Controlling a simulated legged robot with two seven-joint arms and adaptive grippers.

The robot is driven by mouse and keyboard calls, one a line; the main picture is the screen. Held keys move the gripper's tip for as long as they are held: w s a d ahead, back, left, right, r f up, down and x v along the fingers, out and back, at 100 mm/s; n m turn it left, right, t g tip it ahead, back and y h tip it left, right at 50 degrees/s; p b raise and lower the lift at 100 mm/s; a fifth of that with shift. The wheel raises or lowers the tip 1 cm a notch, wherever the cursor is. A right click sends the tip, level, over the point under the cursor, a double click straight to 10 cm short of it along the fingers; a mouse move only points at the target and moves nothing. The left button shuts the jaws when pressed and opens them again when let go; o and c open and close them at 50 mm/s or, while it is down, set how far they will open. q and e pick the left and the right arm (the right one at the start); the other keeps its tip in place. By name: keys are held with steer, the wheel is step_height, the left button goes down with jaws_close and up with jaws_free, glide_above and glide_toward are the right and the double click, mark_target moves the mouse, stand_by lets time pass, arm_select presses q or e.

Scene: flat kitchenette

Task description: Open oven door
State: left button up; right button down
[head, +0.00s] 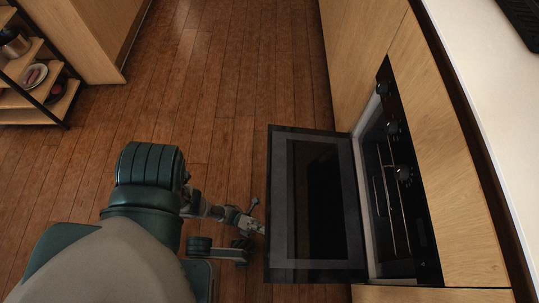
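The oven (403,205) is built into the wooden cabinets at the right of the head view. Its dark glass door (278,215) is swung down and out from the oven front, lying about flat over the floor. The oven cavity with its metal racks shows behind it. My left gripper (257,216) is just off the door's outer left edge, its two fingers spread apart with nothing seen between them. Whether a finger touches the door edge is too small to tell. My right gripper is not in view.
Black knobs (404,173) line the oven's control panel. A pale countertop (480,75) runs above the cabinets. A shelf rack (38,85) with dishes stands at the upper left. The wooden floor (225,90) between is clear.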

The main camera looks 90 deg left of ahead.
mark_target(269, 229)
arm_select(q)
steer(key=shift+r, duration=5)
